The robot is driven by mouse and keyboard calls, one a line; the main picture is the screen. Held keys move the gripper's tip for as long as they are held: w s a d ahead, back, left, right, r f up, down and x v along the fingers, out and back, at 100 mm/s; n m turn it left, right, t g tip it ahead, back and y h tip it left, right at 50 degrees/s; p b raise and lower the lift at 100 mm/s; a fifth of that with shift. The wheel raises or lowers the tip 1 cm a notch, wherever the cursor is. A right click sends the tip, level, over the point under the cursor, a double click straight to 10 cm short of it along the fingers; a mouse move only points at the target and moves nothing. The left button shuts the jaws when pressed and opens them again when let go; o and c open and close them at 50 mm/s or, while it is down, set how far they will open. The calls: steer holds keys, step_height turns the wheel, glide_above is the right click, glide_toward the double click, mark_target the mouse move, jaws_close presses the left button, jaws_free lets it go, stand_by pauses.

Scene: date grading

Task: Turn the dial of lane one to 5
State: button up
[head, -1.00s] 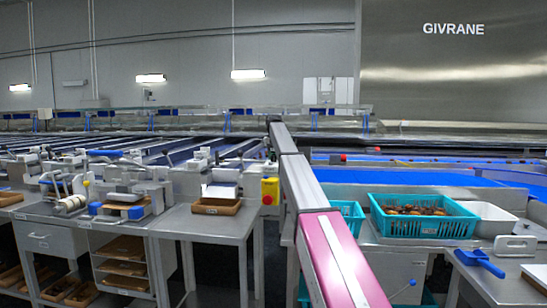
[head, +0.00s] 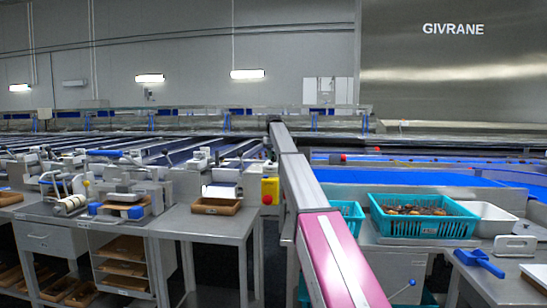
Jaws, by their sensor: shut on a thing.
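The dial of lane one cannot be made out in the head view. My arm, with a pink link and grey links, reaches from the bottom middle up and away toward the sorting lanes (head: 190,152). My gripper is not visible; the far end of the arm is small and dark, and whatever lies behind it is hidden. I cannot tell from this view what the gripper touches.
Left, steel benches hold devices and a wooden tray (head: 216,206). A yellow box with a red button (head: 270,190) stands beside my arm. Right, a teal crate (head: 422,228) of dates, a white bin (head: 490,219) and a blue scoop (head: 479,262) sit near blue belts (head: 400,177).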

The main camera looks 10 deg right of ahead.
steer(key=o, duration=0.9)
